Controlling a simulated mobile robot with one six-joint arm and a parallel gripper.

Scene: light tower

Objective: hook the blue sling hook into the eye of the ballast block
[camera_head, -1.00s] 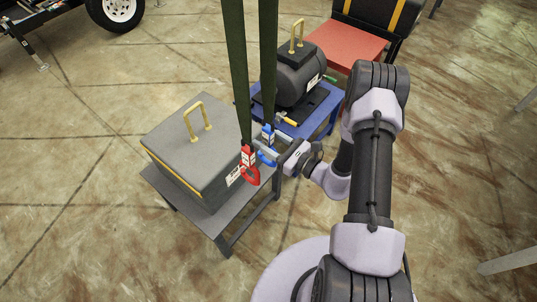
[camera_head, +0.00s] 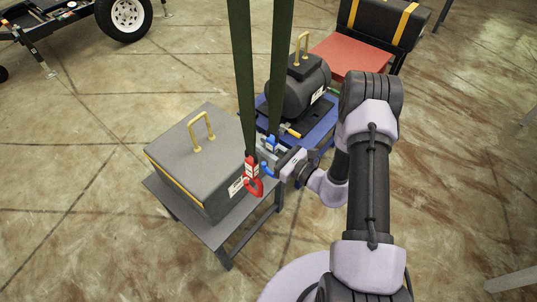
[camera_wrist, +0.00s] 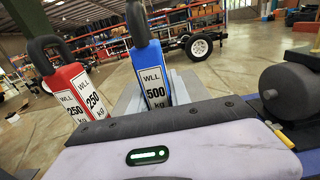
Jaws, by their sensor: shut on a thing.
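The blue sling hook (camera_head: 268,169) hangs at the lower end of a dark green strap, and my gripper (camera_head: 272,150) is shut on its upper part. In the wrist view the blue hook (camera_wrist: 154,80) stands upright with a "WLL 500 kg" label and a dark loop above. The ballast block (camera_head: 190,150) appears to be the grey box with a yellow band, on a low grey table. Its yellow eye (camera_head: 201,132) stands up from the top, left of the blue hook and apart from it. The jaws' contact is partly hidden.
A red hook (camera_head: 254,180), labelled 250 kg, hangs close left of the blue one by the block's right edge. Behind are a motor with a yellow handle (camera_head: 300,88) on a blue stand (camera_head: 322,132), a red table (camera_head: 350,54) and a black case (camera_head: 383,22).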

